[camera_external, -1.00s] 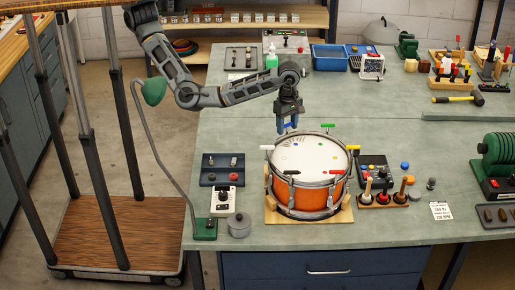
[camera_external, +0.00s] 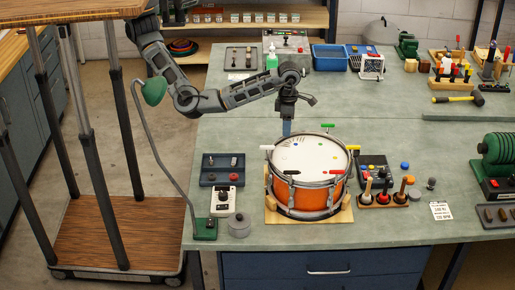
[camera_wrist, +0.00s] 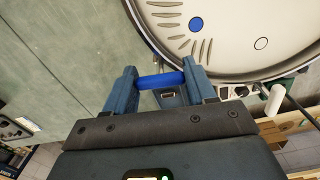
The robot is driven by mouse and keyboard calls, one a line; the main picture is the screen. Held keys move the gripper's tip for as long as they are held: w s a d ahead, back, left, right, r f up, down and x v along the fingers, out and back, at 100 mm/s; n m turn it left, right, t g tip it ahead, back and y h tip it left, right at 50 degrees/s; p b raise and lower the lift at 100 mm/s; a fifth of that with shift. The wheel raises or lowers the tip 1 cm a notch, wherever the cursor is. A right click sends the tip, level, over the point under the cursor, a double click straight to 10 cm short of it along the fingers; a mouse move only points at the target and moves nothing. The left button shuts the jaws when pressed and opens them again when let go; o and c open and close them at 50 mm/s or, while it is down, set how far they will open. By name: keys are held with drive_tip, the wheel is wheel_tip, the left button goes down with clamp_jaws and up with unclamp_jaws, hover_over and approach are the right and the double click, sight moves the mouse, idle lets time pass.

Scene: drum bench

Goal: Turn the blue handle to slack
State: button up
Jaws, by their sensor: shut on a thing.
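The snare drum (camera_external: 310,195) has an orange shell and a white head, and sits on a wooden stand. My gripper (camera_external: 287,130) points down at the drum's back left rim. In the wrist view, the blue handle (camera_wrist: 161,81) is a short bar spanning between the two fingers of my gripper (camera_wrist: 160,74), which is shut on it. The handle is beside the drum rim. In the outside view the fingers appear edge-on and I cannot make out the blue handle there.
Other handles ring the drum: green (camera_external: 328,126), white (camera_external: 267,147), yellow (camera_external: 353,147), black (camera_external: 291,172) and red (camera_external: 335,171). A navy tray (camera_external: 222,178) and a white meter box (camera_external: 223,200) stand left. Knobbed tools (camera_external: 383,198) stand right.

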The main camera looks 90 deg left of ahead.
drive_tip(key=shift+n+b, duration=0.5)
drive_tip(key=o, duration=1)
drive_tip(key=shift+o, duration=0.2)
wheel_tip(320, 180, up, 8)
drive_tip(key=shift+f, duration=0.1)
idle(0.3)
